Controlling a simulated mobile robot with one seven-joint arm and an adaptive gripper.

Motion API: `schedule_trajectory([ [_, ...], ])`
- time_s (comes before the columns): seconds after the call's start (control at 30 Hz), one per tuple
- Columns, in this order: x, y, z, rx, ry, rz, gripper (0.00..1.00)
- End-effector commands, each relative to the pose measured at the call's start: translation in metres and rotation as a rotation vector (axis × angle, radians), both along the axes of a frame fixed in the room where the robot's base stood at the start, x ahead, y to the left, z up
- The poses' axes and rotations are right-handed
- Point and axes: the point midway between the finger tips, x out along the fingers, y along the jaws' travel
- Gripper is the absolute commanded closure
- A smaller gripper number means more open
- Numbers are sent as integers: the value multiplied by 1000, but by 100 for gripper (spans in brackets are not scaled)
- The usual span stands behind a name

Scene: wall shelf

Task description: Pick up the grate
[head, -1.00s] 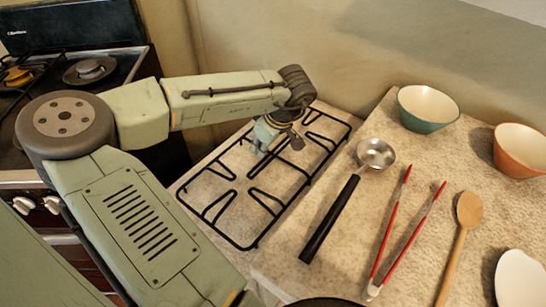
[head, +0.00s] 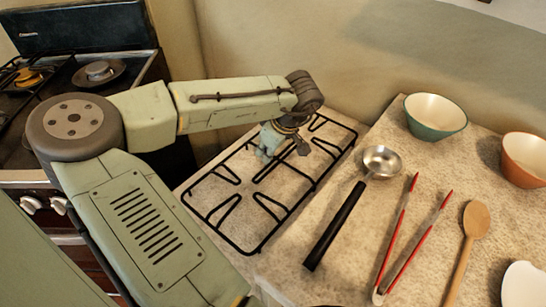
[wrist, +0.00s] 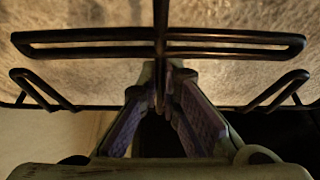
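The grate (head: 213,177) is a black wire frame with prongs pointing inward. In the head view it lies on the speckled counter left of the ladle, and I cannot tell if it is lifted at all. My gripper (head: 268,148) points down at the middle of the grate, and the arm above hides part of the far side. In the wrist view the grate (wrist: 70,40) spans the top. The fingertips of my gripper (wrist: 166,75) are close together on either side of one central bar and look shut on it.
Right of the grate are a ladle (head: 332,226), red tongs (head: 395,238) and a wooden spoon (head: 468,236). A green bowl (head: 436,122) and an orange bowl (head: 522,160) stand farther right. A stove (head: 85,45) is at the far left; a wall rises behind the counter.

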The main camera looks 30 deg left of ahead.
Motion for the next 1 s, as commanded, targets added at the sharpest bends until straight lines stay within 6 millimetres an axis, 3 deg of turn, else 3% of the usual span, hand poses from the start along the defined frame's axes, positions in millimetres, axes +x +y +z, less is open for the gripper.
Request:
schedule_trajectory([
  [0.27, 1, 0, 13, 1, -4, -1, 100],
  [0.47, 1, 0, 34, 0, -5, 1, 100],
  [0.67, -33, 6, 36, -1, -2, 3, 100],
  [1.0, -109, 20, 43, 0, -5, 3, 100],
])
